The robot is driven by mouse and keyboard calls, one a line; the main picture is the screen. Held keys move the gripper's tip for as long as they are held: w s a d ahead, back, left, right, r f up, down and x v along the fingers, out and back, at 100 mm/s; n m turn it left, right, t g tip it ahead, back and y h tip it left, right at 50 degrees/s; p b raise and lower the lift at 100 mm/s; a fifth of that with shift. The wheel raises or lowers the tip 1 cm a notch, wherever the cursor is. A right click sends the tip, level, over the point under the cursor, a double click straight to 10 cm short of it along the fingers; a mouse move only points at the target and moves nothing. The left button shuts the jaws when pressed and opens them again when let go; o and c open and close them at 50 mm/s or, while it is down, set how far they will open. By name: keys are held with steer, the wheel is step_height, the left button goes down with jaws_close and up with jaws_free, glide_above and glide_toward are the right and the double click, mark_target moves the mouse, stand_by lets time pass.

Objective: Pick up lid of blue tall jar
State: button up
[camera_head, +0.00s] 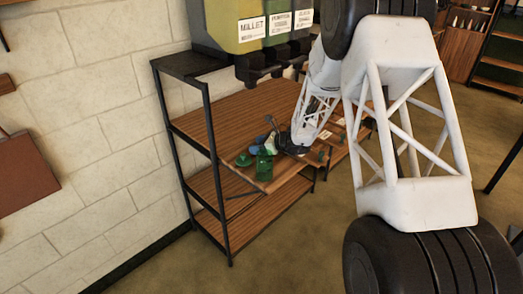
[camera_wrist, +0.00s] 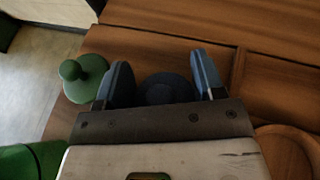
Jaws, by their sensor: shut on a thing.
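My gripper (camera_wrist: 163,82) is over the wooden shelf, with one finger on each side of a round dark blue lid (camera_wrist: 167,89). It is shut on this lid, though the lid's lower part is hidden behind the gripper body. In the head view my gripper (camera_head: 279,143) is small beside a bluish shape whose parts I cannot tell apart. The blue tall jar's body cannot be made out clearly in either view.
A green lid with a round knob (camera_wrist: 85,76) lies just left of my gripper. A green jar (camera_head: 264,168) stands near the shelf's front edge. A round brown wooden thing (camera_wrist: 287,150) is at right. The shelf (camera_head: 219,123) has free room behind.

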steer(key=shift+c, duration=0.4)
step_height(320, 180, up, 10)
stand_by(0.6)
stand_by(0.5)
